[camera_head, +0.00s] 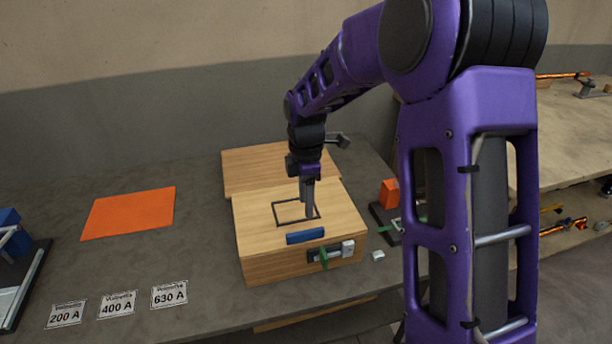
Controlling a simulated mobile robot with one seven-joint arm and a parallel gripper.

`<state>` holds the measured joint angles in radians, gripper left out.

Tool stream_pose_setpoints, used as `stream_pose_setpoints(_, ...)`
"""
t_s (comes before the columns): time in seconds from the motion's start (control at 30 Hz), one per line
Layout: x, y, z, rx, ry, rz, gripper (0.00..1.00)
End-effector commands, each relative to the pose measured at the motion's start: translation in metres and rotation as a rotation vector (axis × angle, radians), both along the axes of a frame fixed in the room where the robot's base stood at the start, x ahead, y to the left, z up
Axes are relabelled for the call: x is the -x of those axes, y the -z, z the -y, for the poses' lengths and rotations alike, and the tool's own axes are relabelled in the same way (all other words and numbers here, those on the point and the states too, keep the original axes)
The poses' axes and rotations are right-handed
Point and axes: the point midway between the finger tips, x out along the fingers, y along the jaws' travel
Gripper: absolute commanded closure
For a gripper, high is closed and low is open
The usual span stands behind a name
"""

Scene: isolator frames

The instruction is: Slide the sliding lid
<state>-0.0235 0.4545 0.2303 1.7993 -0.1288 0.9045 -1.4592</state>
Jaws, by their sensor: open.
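A light wooden box (270,268) stands on the grey bench in the middle of the view. Its top panel (262,228), apparently the sliding lid, has a black square outline and a blue bar-shaped handle (305,236) near its front edge. A further wooden panel (243,170) shows behind it. My gripper (309,212) points down over the right part of the square outline, behind the blue handle. It is open with nothing visible between the fingers. I cannot tell whether the fingertips touch the top.
A grey and green latch-like part (325,254) is on the box front. An orange sheet (130,213) and several labels, including 400 A (118,304), lie to the left. An orange block (389,193) stands close on the right. My arm hides part of the right side.

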Motion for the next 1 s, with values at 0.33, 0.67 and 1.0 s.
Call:
stream_pose_setpoints(0.33,0.0,-0.057,0.0,-0.001,0.001,0.0,0.53)
stream_pose_setpoints(0.67,0.0,-0.062,0.0,-0.001,0.0,-0.001,0.53)
stream_pose_setpoints(1.0,-0.007,-0.068,-0.003,0.007,0.045,0.035,0.53)
